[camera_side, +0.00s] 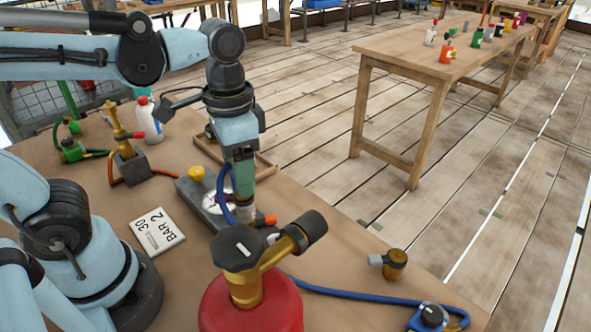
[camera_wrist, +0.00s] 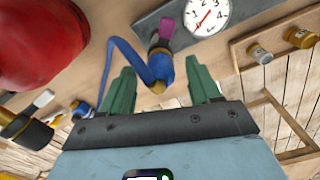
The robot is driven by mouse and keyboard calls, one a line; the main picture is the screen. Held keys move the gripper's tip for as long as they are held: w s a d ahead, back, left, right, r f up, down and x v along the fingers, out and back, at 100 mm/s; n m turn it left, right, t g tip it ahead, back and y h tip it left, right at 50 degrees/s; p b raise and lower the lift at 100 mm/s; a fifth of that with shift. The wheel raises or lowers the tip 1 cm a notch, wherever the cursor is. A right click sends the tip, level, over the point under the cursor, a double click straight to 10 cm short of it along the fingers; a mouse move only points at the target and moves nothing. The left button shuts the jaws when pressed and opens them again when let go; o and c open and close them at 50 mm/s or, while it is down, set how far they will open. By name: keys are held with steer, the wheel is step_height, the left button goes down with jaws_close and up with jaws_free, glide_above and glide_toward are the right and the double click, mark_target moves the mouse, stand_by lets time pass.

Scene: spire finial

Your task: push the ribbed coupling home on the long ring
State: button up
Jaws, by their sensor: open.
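My gripper (camera_wrist: 160,68) is open, its two green fingers pointing down over the table; in the side view the gripper (camera_side: 243,190) hangs behind the red cylinder's valve. In the wrist view a blue hose loops between the fingers and ends in a dark blue coupling (camera_wrist: 160,68) with a brass part (camera_wrist: 158,46) beyond it. The coupling appears between the fingers, without visible finger contact. I cannot tell for certain that this is the ribbed coupling, or which part is the long ring. In the side view the fingers and valve largely hide this spot.
A gauge block with a white dial (camera_wrist: 208,14) is beside the coupling. The red cylinder (camera_side: 252,302) with its brass valve (camera_side: 270,255) stands close in front. A brass fitting (camera_side: 396,264) and blue hose (camera_side: 345,294) lie to the right. A "BAR 2" card (camera_side: 157,231) lies left.

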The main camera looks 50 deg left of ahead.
step_height(320, 180, up, 11)
stand_by(0.5)
steer(key=shift+f, duration=0.15)
steer(key=shift+f, duration=5.8)
steer(key=shift+r, duration=0.1)
steer(key=shift+r, duration=2.55)
